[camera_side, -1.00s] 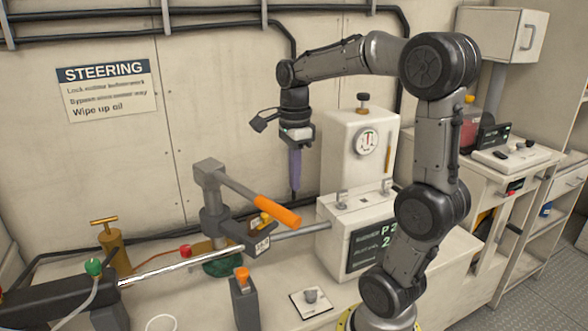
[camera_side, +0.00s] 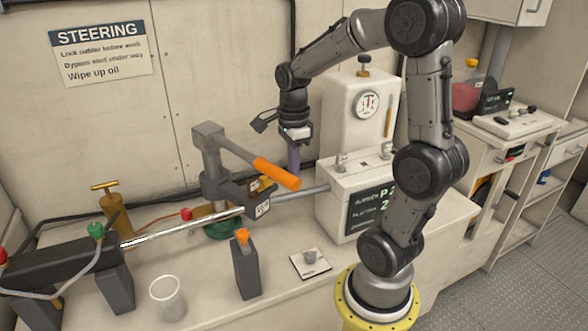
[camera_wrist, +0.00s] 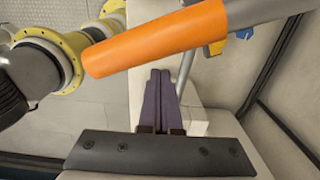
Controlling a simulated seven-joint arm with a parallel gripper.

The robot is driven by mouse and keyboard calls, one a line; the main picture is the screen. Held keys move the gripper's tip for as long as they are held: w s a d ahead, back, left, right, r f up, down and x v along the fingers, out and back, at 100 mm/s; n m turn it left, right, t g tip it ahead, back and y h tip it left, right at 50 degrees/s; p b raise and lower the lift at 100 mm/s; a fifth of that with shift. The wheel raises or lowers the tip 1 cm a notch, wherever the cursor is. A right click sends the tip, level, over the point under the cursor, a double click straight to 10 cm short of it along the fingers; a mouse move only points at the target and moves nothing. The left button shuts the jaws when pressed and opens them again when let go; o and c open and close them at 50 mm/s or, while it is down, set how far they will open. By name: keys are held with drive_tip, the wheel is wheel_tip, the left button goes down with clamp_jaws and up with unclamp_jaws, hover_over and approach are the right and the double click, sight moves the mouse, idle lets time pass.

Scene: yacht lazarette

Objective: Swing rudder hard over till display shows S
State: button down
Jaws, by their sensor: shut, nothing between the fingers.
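The tiller, a grey arm with an orange grip (camera_side: 275,173), stands on a grey post at the bench's middle and points right and toward the camera. Its orange grip crosses the wrist view (camera_wrist: 150,45). The display (camera_side: 370,213) on the white box reads "P 2" in green; the rest is hidden by my arm. My gripper (camera_side: 294,170) points down with its purple fingers shut and empty, behind the orange grip. In the wrist view my fingertips (camera_wrist: 160,73) are close beside the grip; I cannot tell whether they touch it.
A polished rod (camera_side: 185,228) runs from the black cylinder toward the post. An orange-topped grey block (camera_side: 246,268), a clear cup (camera_side: 167,299) and a small knob plate (camera_side: 310,264) stand in front. A gauge cabinet (camera_side: 345,130) rises behind the display box.

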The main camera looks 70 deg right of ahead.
sight(277, 171)
drive_tip(key=shift+w+a, duration=0.3)
drive_tip(key=shift+a, duration=0.55)
drive_tip(key=shift+w+a, duration=0.25)
drive_tip(key=shift+a, duration=0.6)
drive_tip(key=shift+w+a, duration=0.3)
drive_tip(key=shift+a, duration=0.65)
drive_tip(key=shift+w+a, duration=0.35)
drive_tip(key=shift+a, duration=0.3)
drive_tip(key=shift+w+a, duration=0.3)
drive_tip(key=shift+a, duration=0.35)
drive_tip(key=shift+w+a, duration=0.4)
drive_tip(key=shift+a, duration=0.25)
drive_tip(key=shift+w+a, duration=0.4)
drive_tip(key=shift+a, duration=0.25)
drive_tip(key=shift+w+a, duration=0.1)
drive_tip(key=shift+a, duration=0.05)
drive_tip(key=shift+w+a, duration=0.9)
drive_tip(key=shift+a, duration=0.15)
